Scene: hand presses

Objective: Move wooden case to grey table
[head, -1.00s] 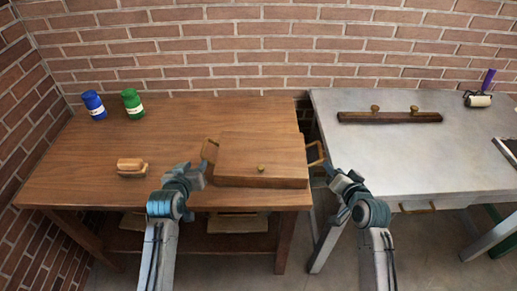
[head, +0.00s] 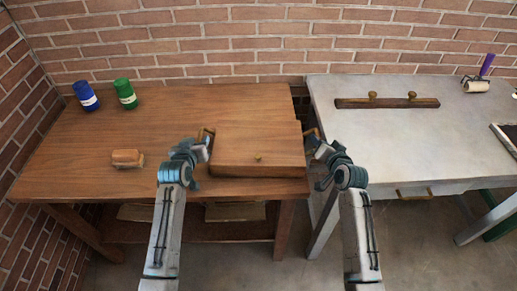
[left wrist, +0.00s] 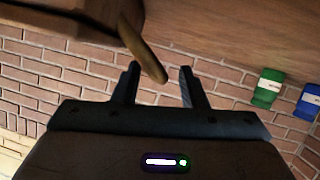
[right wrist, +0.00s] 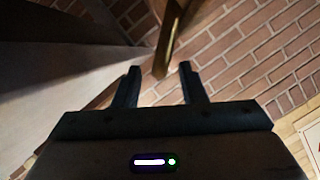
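The wooden case (head: 257,148) lies flat and closed on the right end of the brown wooden table (head: 165,125), with a brass knob on its front and a handle on each side. The grey table (head: 420,135) stands to its right. My left gripper (head: 204,148) is at the case's left handle; in the left wrist view the open fingers (left wrist: 158,85) have the brass handle (left wrist: 143,50) between or just ahead of their tips. My right gripper (head: 314,146) is at the right handle; in the right wrist view its fingers (right wrist: 160,82) are open, with the handle (right wrist: 166,45) between their tips.
A blue jar (head: 86,95), a green jar (head: 125,94) and a wooden brush (head: 127,158) are on the brown table's left. A dark wooden bar with knobs (head: 387,103) and a roller (head: 476,86) lie at the grey table's back. The grey table's middle is clear.

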